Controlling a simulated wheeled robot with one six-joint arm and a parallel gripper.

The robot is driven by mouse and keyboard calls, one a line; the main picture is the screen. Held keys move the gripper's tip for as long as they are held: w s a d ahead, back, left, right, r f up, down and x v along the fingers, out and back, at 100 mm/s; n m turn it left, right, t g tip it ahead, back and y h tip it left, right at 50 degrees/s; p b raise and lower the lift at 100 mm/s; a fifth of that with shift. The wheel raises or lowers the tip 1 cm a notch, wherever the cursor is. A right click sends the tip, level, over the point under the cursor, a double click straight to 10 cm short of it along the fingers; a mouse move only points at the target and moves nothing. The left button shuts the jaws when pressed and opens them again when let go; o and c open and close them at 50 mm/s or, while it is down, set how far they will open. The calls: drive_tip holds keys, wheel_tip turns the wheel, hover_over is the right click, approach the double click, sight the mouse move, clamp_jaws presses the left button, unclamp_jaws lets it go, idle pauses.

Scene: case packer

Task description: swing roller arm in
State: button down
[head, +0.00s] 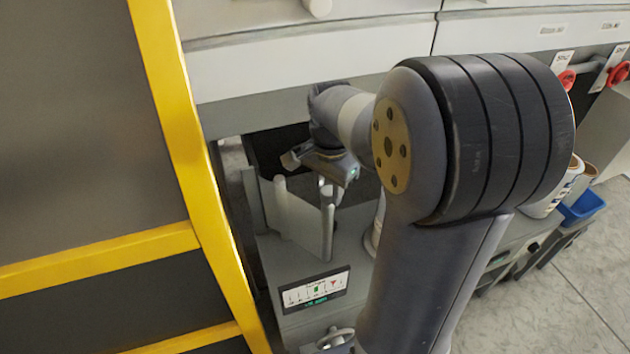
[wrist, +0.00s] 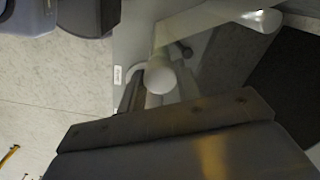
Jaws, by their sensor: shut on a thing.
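The roller arm (head: 297,222) is a grey bracket with pale upright rollers, standing on the grey machine deck in the head view. My gripper (head: 326,178) is at its top right, close above a pale upright post, and is shut on the roller arm. The exact contact is small and partly hidden by my wrist. In the wrist view a pale round roller end (wrist: 160,76) and a pale bar (wrist: 215,20) show close up. A dark edge with bolts fills the bottom of that view and hides the grip.
A yellow frame (head: 190,150) with dark panels stands close on the left. A white machine housing (head: 300,60) overhangs the deck. A label panel (head: 316,290) and a handwheel (head: 335,338) are in front. Red knobs (head: 567,79) and a blue bin (head: 583,208) are at the right.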

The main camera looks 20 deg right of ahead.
drive_tip(key=shift+s+d+n+p, duration=0.25)
drive_tip(key=shift+s+d+n, duration=0.05)
drive_tip(key=shift+d+n, duration=0.55)
drive_tip(key=shift+s+d+n+p, duration=0.2)
drive_tip(key=shift+s+d+n, duration=0.1)
drive_tip(key=shift+d+n, duration=0.5)
drive_tip(key=c, duration=1)
unclamp_jaws()
wheel_tip(320, 180, up, 11)
drive_tip(key=shift+f+p, duration=0.1)
drive_tip(key=shift+p, duration=0.35)
